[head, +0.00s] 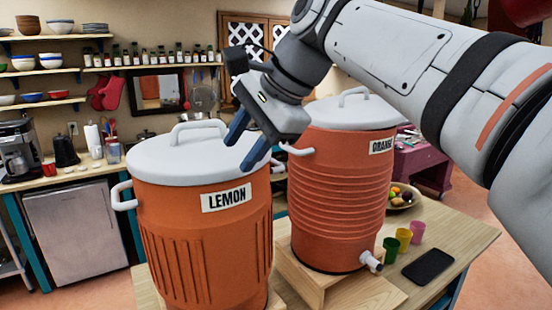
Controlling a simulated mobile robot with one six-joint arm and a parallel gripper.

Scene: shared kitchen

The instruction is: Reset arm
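My gripper (246,148) hangs from my arm in the upper middle of the head view. Its two blue-tipped fingers are spread apart with nothing between them. It is in front of or above the right side of the lid of the orange drink cooler labelled LEMON (183,245); I cannot tell the exact gap. A second orange cooler labelled ORANGE (340,205) stands to the right, partly behind my gripper and arm. Both coolers have grey lids with handles on top.
The ORANGE cooler is on a wooden stand (300,278) on the table (455,225). Green (391,250), yellow (404,239) and pink (417,231) cups, a black phone (428,267) and a fruit bowl (402,200) are at right. Shelves and a counter line the back wall.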

